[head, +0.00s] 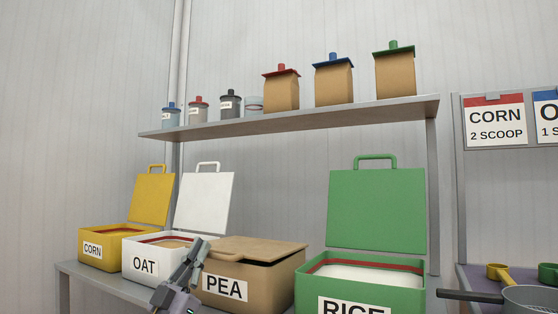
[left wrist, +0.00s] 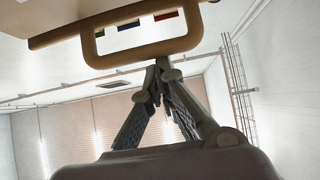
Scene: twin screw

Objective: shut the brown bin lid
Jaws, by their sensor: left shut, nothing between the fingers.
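The brown bin (head: 277,276), labelled PEA, stands on the bench between the OAT and RICE bins. Its brown lid (head: 262,247) lies low over the top, nearly flat, with a dark gap visible under its front edge. My left gripper (head: 200,243) is at the bin's front left corner, beside the lid's front edge, shut and empty. In the left wrist view, the lid's looped handle (left wrist: 94,50) is just above the fingertips (left wrist: 160,66); I cannot tell whether they touch. My right gripper is out of view.
The yellow CORN bin (head: 101,258), white OAT bin (head: 131,273) and green RICE bin (head: 407,296) have their lids standing open. A shelf (head: 300,122) above holds jars and brown canisters. A pan (head: 527,298) and scoops sit at the right.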

